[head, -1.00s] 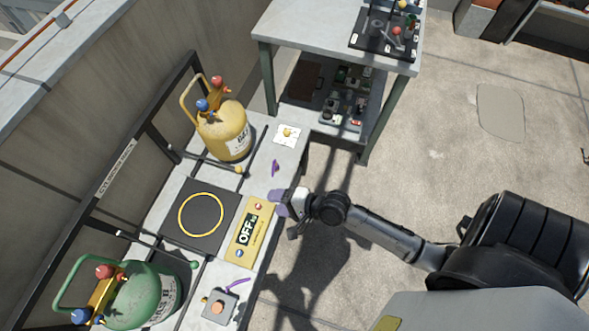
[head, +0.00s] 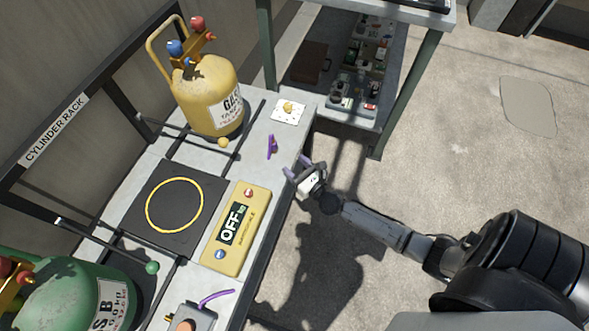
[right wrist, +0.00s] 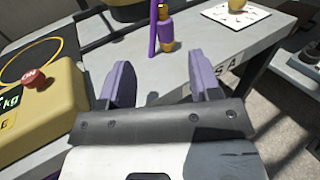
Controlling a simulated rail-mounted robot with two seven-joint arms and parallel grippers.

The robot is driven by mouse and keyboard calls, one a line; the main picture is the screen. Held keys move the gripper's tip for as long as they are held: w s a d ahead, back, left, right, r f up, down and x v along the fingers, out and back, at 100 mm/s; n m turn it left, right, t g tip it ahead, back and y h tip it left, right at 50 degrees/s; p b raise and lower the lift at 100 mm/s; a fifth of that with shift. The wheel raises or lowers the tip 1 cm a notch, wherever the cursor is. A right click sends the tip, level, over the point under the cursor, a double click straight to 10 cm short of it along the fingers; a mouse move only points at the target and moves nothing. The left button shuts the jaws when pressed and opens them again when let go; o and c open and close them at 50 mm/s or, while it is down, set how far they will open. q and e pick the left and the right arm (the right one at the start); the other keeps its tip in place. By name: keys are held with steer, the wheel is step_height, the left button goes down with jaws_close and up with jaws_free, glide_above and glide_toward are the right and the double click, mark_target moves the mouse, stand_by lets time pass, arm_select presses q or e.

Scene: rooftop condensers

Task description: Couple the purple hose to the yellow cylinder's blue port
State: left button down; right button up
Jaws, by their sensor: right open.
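The purple hose end (head: 271,146) stands on the grey bench, in front of the yellow cylinder. In the right wrist view the purple hose (right wrist: 153,32) shows beside a brass-orange fitting (right wrist: 165,30). The yellow cylinder (head: 205,100) stands at the back of the bench. Its valve on top has a blue port (head: 175,48) on the left and a red one (head: 197,23) on the right. My right gripper (head: 297,166) is open and empty at the bench's front edge, apart from the hose. In the wrist view its purple fingers (right wrist: 163,80) point towards the hose. My left gripper is not in view.
A yellow scale display reading OFF (head: 236,229) and a black scale plate (head: 140,213) lie left of the gripper. A green cylinder (head: 75,300) stands at lower left. A small grey box (head: 195,318) has a purple tube. A white card (head: 288,111) lies behind the hose.

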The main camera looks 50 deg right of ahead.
mark_target(276, 146)
steer(key=w, duration=0.4)
steer(key=w+d+b, duration=0.1)
steer(key=w, duration=0.2)
steer(key=w+b, duration=0.1)
steer(key=w, duration=0.3)
steer(key=shift+w+d+f, duration=0.3)
steer(key=shift+w+d, duration=0.05)
steer(key=shift+d, duration=0.05)
steer(key=shift+w+d+b, duration=0.15)
steer(key=shift+w+b, duration=0.25)
steer(key=shift+w, duration=0.65)
steer(key=c, duration=0.9)
steer(key=o, duration=0.3)
jaws_close()
